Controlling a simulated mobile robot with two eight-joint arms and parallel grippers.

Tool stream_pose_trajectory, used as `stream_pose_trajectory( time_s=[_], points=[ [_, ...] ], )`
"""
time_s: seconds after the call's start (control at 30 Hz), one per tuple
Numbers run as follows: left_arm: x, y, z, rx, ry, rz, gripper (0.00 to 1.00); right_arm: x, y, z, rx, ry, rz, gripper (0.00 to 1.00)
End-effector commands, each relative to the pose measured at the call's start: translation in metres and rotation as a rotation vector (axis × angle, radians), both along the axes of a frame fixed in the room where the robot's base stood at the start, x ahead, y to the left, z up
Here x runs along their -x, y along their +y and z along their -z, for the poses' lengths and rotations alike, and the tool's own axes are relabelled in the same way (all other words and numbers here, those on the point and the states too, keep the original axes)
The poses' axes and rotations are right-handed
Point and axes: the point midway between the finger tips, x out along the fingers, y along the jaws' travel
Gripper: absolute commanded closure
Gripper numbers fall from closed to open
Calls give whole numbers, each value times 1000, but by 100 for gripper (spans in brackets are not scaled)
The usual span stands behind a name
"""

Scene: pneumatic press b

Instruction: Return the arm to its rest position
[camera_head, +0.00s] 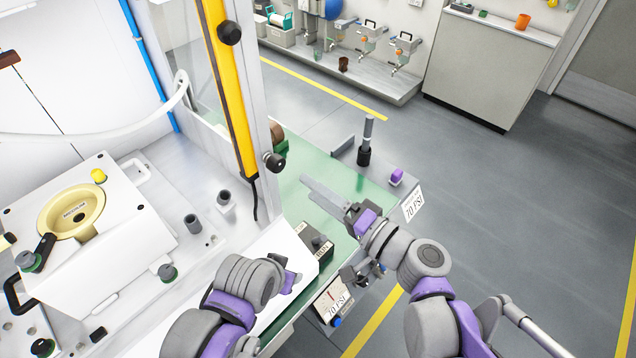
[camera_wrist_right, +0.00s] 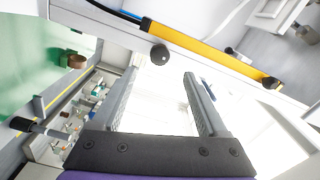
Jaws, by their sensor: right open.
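My right gripper (camera_head: 326,196) is open and empty in the head view. Its two long grey fingers point to the upper left above the green worktop (camera_head: 318,172). In the right wrist view the open fingers (camera_wrist_right: 160,95) show a clear gap, with nothing held between them. My left arm (camera_head: 245,283) is bent at the bottom centre, close to the white machine panel. I cannot make out its gripper fingers.
The white press housing (camera_head: 130,215) with a cream funnel (camera_head: 62,215) stands at left. A yellow post (camera_head: 229,85) rises beside the green worktop. A dark upright cylinder (camera_head: 364,157) and a purple block (camera_head: 397,176) stand nearby. Grey floor is free at right.

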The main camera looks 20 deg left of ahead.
Motion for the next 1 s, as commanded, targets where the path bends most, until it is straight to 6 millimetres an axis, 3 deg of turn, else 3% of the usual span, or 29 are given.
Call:
stream_pose_trajectory(
  time_s=[0.27, 0.37, 0.47, 0.67, 0.8, 1.0],
  points=[
    [0, 0, 0, 0, 0, 0, 50, 1, -2, 2, 15, -2, 1, 24],
    [0, 0, 0, 0, 0, 0, 50, 6, -13, 13, 92, -10, 7, 24],
    [0, 0, 0, 0, 0, 0, 50, 14, -37, 37, 251, -20, 20, 24],
    [0, 0, 0, 0, 0, 0, 50, 39, -121, 102, 679, 1, 82, 24],
    [0, 0, 0, 0, 0, 0, 50, 60, -195, 140, 981, 41, 150, 24],
    [0, 0, 0, 0, 0, 0, 50, 87, -282, 165, 1305, 102, 241, 24]
  ],
)
